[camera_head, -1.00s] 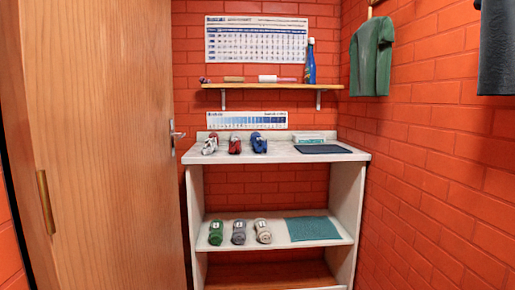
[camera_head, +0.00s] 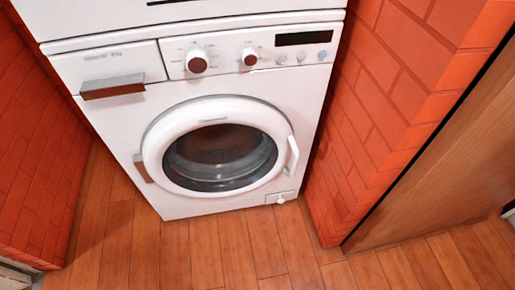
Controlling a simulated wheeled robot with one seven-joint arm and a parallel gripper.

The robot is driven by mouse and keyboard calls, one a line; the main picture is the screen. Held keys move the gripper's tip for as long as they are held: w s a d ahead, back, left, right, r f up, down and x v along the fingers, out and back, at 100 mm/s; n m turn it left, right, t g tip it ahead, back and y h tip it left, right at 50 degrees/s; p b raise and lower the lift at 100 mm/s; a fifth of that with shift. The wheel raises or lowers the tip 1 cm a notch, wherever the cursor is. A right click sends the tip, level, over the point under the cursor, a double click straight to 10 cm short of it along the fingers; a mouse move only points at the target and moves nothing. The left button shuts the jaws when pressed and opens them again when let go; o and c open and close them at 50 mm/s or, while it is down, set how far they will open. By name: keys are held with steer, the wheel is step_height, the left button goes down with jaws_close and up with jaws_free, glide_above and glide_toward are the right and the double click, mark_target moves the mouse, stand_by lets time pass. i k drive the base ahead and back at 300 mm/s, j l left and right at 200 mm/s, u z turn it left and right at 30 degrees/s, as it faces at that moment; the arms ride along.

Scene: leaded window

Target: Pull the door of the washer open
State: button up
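A white front-loading washer (camera_head: 118,128) stands on the wooden floor between two brick walls. Its round door has a wide white ring (camera_head: 158,125) around dark glass (camera_head: 218,156) and looks shut. A white curved handle (camera_head: 292,156) sits on the right side of the door. A brown hinge piece (camera_head: 143,168) is on the left side. My gripper does not show in the view, so its place relative to the handle cannot be seen.
Orange brick walls stand close on the left (camera_head: 38,130) and right (camera_head: 380,95) of the washer. A wooden door panel (camera_head: 440,170) is at the right. The wooden floor (camera_head: 215,250) in front is clear. A drawer with a brown grip (camera_head: 112,87) and knobs are above the door.

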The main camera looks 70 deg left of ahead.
mark_target(153, 165)
steer(key=u, duration=3)
steer(key=l+u, duration=0.25)
steer(key=l, duration=0.4)
